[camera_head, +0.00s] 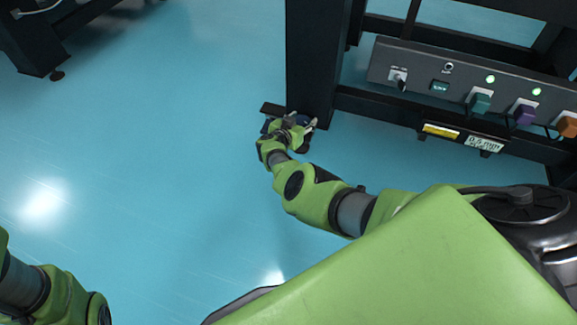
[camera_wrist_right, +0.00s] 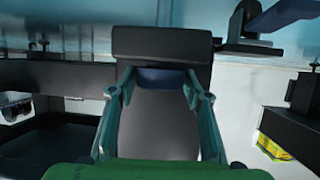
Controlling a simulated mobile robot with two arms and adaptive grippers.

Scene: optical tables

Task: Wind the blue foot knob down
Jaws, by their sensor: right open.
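The blue foot knob (camera_wrist_right: 160,78) shows in the right wrist view as a dark blue band under a black block, between the two fingertips of my right gripper. Much of the knob is dim or hidden. My right gripper (camera_head: 300,130) is open, with its green fingers either side of the knob; I cannot tell whether they touch it. In the head view it is low at the foot of the black table leg (camera_head: 312,65), and the hand mostly covers the knob there. My left gripper is out of view; only part of my left arm shows at the bottom left.
A control panel (camera_head: 455,68) with a key switch, green lights and coloured knobs is on the table to the right. The blue floor (camera_head: 150,150) to the left is clear.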

